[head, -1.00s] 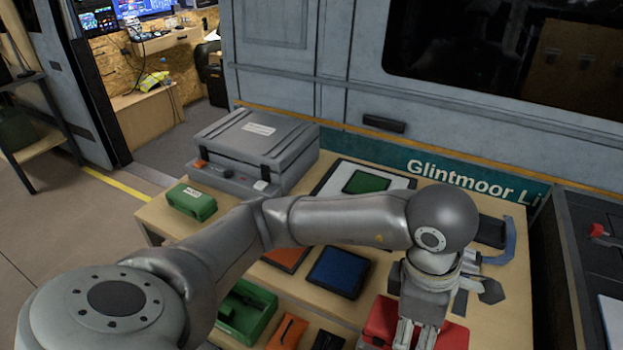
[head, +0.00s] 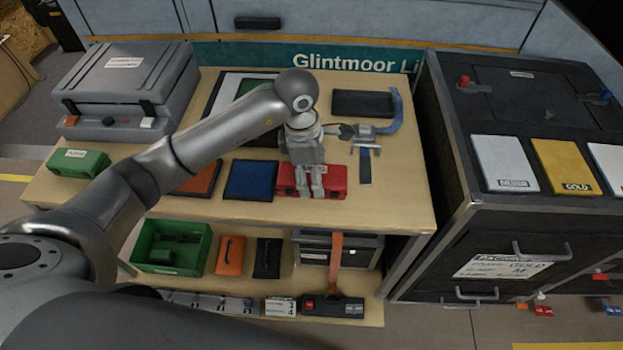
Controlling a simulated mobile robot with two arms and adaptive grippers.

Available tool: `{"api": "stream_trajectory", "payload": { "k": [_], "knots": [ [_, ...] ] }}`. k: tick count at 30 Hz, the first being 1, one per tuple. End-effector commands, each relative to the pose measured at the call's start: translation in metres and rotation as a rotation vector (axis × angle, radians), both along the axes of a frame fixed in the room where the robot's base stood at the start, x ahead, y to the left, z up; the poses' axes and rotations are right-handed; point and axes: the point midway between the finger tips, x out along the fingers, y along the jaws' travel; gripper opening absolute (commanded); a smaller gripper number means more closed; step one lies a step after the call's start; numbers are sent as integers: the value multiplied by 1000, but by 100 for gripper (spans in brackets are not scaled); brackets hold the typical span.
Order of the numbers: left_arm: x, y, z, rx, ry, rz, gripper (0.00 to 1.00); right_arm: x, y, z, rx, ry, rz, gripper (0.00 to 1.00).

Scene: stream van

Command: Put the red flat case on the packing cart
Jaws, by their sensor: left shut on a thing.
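The red case (head: 333,183) lies near the front edge of the wooden table, right of a blue flat case. My left gripper (head: 313,193) comes down on it from above and is shut on it, with the fingers over the middle of its front. The case appears to be at tabletop height; I cannot tell whether it is lifted clear. A dark cabinet (head: 465,190), possibly the packing cart, stands at the right with white and gold cards on top. My right gripper is not in view.
The wooden table (head: 400,200) also bears the blue flat case (head: 250,181), an orange-red flat case (head: 205,178) partly behind my arm, a black case (head: 362,103), a grey machine (head: 125,90) and a green box (head: 78,163). A lower shelf holds a green bin (head: 170,247).

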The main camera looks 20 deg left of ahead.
Motion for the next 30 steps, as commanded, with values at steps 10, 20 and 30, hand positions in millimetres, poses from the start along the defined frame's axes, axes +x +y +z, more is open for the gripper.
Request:
{"api": "stream_trajectory", "payload": {
  "k": [10, 20, 30],
  "knots": [
    [6, 4, -37, -1, 1, 0, 25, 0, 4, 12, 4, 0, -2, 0],
    [7, 4, -41, 0, -2, 0, 25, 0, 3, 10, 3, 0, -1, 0],
    [6, 4, -42, 0, 0, 0, 82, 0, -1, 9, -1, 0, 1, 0]
  ]
}}
